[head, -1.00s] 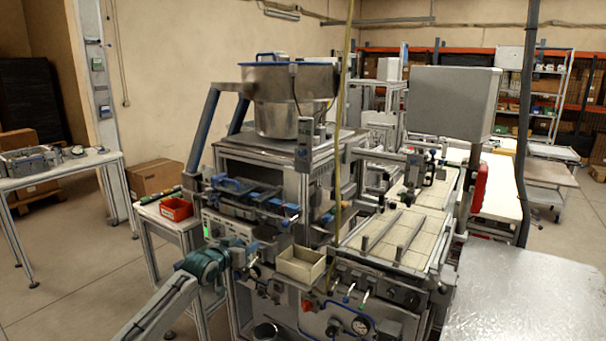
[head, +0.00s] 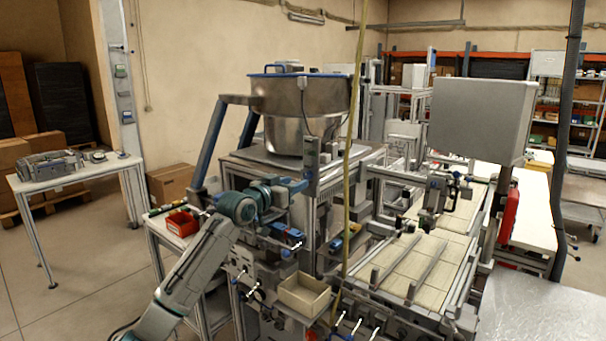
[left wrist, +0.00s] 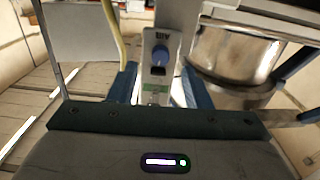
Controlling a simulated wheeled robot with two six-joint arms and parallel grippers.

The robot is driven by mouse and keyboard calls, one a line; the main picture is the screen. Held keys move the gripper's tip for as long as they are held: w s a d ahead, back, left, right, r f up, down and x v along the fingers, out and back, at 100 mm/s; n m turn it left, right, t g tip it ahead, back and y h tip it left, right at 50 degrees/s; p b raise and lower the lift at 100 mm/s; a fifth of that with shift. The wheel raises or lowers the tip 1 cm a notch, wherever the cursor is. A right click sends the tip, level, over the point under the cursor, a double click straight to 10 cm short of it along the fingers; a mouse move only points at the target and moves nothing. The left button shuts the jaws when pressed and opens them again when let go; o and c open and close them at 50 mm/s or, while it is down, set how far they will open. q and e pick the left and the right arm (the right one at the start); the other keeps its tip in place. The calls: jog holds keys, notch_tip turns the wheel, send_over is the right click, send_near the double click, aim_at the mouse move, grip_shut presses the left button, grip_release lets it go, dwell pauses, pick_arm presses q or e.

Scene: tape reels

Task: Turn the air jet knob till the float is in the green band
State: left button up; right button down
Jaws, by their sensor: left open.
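The air jet unit is a narrow grey panel (left wrist: 158,75) on an upright post, centred in the left wrist view. Its blue round knob (left wrist: 160,56) sits below a small dark label. A green patch (left wrist: 152,88) shows lower on the panel; I cannot make out a float. In the head view the grey unit (head: 311,154) stands in front of the steel bowl. My left gripper (left wrist: 160,84) is open, its two blue fingers on either side of the panel and apart from the knob. In the head view this gripper (head: 299,186) is just below and left of the unit. My right gripper is not in view.
The steel bowl (head: 300,105) stands behind the unit. A yellow hose (head: 351,150) hangs just right of it. A grey box (head: 480,120) stands at the right.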

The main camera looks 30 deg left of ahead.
aim_at(306, 177)
pick_arm(q)
jog(key=w+p, duration=0.1)
jog(key=w, duration=0.2)
jog(key=shift+w+r, duration=0.15)
jog(key=shift+w, duration=0.2)
jog(key=shift+w+d, duration=0.1)
jog(key=shift+w, duration=0.15)
jog(key=shift+w+p, duration=0.3)
jog(key=shift+s, duration=0.1)
jog(key=c, duration=0.9)
grip_shut()
jog(key=shift+n, duration=0.6)
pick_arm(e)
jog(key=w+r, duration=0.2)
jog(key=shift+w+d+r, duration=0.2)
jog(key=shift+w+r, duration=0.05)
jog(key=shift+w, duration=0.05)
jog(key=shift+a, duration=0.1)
pick_arm(q)
jog(key=o, duration=0.9)
grip_release()
